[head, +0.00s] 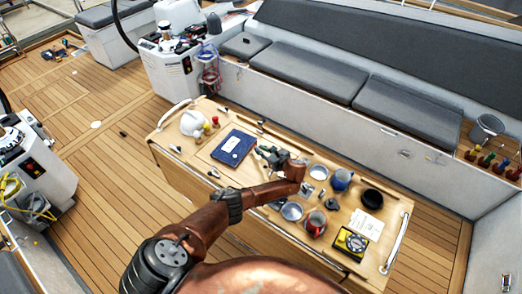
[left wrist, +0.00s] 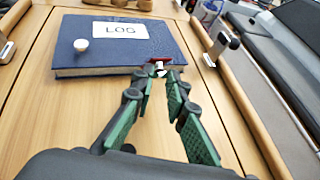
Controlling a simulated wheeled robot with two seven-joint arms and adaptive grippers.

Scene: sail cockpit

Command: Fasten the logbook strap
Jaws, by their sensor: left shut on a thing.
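The logbook (head: 233,147) is a dark blue book with a white label, lying shut on the wooden cockpit table. The rest of the strap is hidden. In the head view my left gripper (head: 264,152) is just right of the book. My right gripper is not in view.
On the table (head: 400,212), a white teapot-like item (head: 193,123) stands left of the book. A blue mug (head: 341,180), a red mug (head: 315,222), a black bowl (head: 372,198) and a yellow-black box (head: 350,242) stand to the right. Wooden rails edge the table.

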